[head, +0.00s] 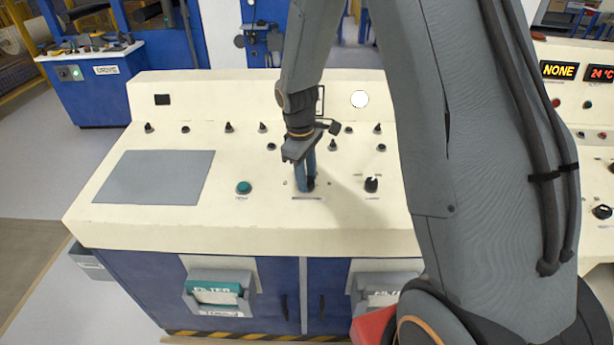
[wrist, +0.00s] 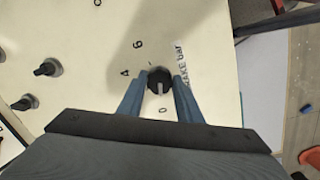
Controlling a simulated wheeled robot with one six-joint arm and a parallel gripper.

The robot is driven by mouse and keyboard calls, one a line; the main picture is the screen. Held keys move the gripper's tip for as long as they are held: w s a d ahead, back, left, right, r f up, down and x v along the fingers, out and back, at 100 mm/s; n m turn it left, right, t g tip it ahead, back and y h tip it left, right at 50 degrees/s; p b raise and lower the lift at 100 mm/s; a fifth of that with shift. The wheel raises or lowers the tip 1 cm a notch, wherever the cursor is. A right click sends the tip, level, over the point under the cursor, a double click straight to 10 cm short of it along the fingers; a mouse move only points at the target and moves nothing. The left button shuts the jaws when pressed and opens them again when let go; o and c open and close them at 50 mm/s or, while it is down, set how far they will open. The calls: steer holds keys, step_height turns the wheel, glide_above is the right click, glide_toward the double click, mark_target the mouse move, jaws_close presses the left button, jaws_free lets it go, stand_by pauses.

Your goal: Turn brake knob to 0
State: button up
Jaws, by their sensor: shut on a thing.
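The brake knob (wrist: 160,80) is a round black knob beside the printed "BRAKE bar" label (wrist: 181,66) in the wrist view. Its light pointer line faces down in the picture, roughly toward the printed 0 (wrist: 163,110). The 4 and 6 marks lie to its upper left. My gripper (wrist: 159,87) is shut on the knob, one blue finger on each side. In the head view my gripper (head: 309,180) points down at the cream console top, and its fingers mostly hide the knob there.
The cream console (head: 250,220) carries a teal button (head: 244,187) left of my gripper and another black knob (head: 371,184) to the right. A row of small toggles stands behind. A flat grey panel (head: 155,177) lies at left.

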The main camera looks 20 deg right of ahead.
stand_by(0.3)
steer(key=o, duration=1)
steer(key=shift+o, duration=0.2)
steer(key=shift+s+a+r+b, duration=0.15)
steer(key=shift+r+b, duration=0.2)
steer(key=shift+r, duration=0.95)
steer(key=shift+w+a+r+b, duration=0.1)
steer(key=shift+a+r+b, duration=0.2)
steer(key=shift+r, duration=1)
steer(key=shift+s+a+r+b, duration=0.1)
steer(key=shift+r+b, duration=0.3)
steer(key=shift+r, duration=0.9)
steer(key=shift+d, duration=0.1)
steer(key=s+m, duration=0.3)
steer(key=s, duration=0.2)
steer(key=s+f+m+b, duration=0.1)
steer(key=s+m, duration=0.2)
steer(key=s, duration=0.3)
steer(key=s+d+f+m+t+y+b, duration=0.1)
steer(key=s+m, duration=0.2)
steer(key=s, duration=0.3)
steer(key=shift+c, duration=0.2)
